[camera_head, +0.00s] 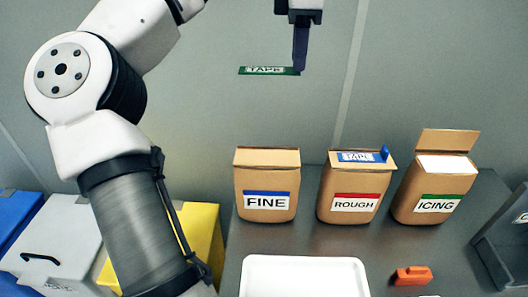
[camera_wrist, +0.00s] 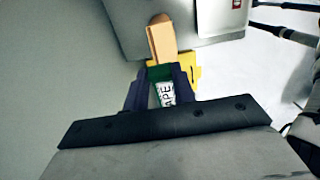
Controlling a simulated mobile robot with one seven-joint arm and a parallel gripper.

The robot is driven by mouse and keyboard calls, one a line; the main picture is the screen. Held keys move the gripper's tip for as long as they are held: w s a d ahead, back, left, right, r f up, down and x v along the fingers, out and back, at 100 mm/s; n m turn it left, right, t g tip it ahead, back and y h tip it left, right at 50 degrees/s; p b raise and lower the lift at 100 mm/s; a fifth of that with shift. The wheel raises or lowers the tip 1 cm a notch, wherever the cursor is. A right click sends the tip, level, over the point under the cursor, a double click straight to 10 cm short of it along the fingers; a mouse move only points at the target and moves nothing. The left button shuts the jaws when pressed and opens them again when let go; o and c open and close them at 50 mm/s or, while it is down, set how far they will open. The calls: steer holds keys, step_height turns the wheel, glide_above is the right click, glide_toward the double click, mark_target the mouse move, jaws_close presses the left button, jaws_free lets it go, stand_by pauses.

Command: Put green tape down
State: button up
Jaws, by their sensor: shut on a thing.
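The green tape (camera_head: 268,71), a thin flat strip marked "TAPE", is held up in the air in front of the back wall in the head view. My gripper (camera_head: 299,69) is shut on its right end, and the strip sticks out to the left. In the wrist view the green tape (camera_wrist: 165,92) shows between the fingers of my gripper (camera_wrist: 162,84). The tape is well above the table (camera_head: 330,240) and touches nothing but my gripper. The finger contact is partly hidden in both views.
Paper bags stand in a row: "FINE" (camera_head: 266,185), "ROUGH" (camera_head: 350,192) with blue tape (camera_head: 362,157) on top, and "ICING" (camera_head: 435,190). A white tray (camera_head: 305,262), an orange object (camera_head: 412,276) and a grey container (camera_head: 505,245) are in front. A yellow bin (camera_head: 203,235) stands left.

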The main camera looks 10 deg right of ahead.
mark_target(290, 156)
step_height(290, 156, down, 20)
steer(key=shift+a+r, duration=0.1)
steer(key=shift+r, duration=0.05)
stand_by(0.4)
steer(key=shift+b, duration=0.3)
steer(key=shift+f, duration=0.25)
steer(key=o, duration=0.9)
steer(key=shift+r, duration=0.1)
steer(key=shift+o, duration=0.2)
step_height(290, 156, up, 12)
steer(key=b, duration=0.1)
steer(key=shift+r, duration=0.15)
